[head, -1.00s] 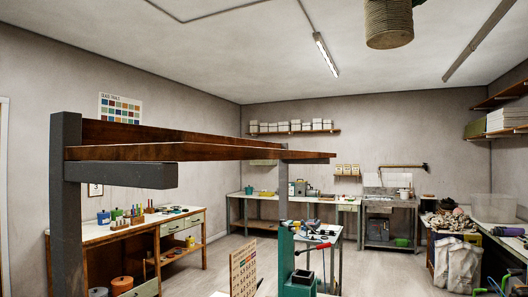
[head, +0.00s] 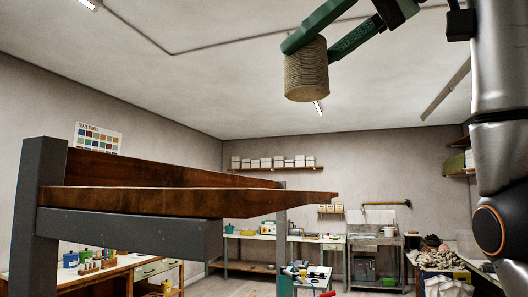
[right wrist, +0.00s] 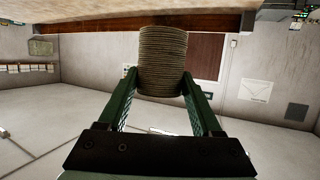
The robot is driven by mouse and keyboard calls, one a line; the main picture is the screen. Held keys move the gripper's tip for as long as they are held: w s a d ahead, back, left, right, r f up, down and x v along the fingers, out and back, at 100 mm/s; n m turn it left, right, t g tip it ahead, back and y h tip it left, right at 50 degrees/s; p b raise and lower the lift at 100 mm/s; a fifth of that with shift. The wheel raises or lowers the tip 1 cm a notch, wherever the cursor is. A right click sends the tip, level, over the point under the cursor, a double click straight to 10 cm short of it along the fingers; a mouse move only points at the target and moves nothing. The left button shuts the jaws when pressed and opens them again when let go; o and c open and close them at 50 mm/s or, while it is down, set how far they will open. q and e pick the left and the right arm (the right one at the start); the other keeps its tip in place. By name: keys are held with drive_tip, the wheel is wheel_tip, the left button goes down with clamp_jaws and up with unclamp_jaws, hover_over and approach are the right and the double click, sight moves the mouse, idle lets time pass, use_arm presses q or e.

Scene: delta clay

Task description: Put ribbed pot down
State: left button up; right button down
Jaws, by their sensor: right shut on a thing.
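The ribbed pot (head: 306,72) is a tan, cylinder-like pot with fine ridges, high in the head view. My right gripper (head: 310,44) has its green fingers shut on the pot and holds it in the air. In the right wrist view the pot (right wrist: 163,60) sits between the fingertips of the right gripper (right wrist: 160,84). A raised wooden shelf (head: 180,201) on grey posts stands below and left of the pot in the head view. The pot is apart from it there. My left gripper is in neither view.
A grey post (head: 38,215) and bracket (head: 130,237) carry the shelf at the left. Workbenches (head: 130,265) with tools stand lower behind it. A wall shelf (head: 272,168) holds several white boxes. The air right of the wooden shelf's end looks clear.

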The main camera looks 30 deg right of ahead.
drive_tip(key=w+f, duration=0.2)
drive_tip(key=w, duration=0.1)
drive_tip(key=w+a+f, duration=0.1)
drive_tip(key=w+f, duration=0.2)
drive_tip(key=w+a+f, duration=0.1)
drive_tip(key=w+f, duration=0.1)
drive_tip(key=w, duration=0.1)
drive_tip(key=shift+w+a+f, duration=0.1)
drive_tip(key=shift+w+f, duration=0.2)
drive_tip(key=shift+f, duration=0.1)
drive_tip(key=shift+w+a+f, duration=0.1)
drive_tip(key=shift+w+f, duration=0.2)
drive_tip(key=shift+f, duration=0.15)
drive_tip(key=shift+s+f, duration=0.1)
drive_tip(key=shift+f, duration=1.25)
drive_tip(key=shift+f, duration=0.1)
drive_tip(key=shift+f, duration=0.15)
drive_tip(key=shift+c, duration=0.3)
unclamp_jaws()
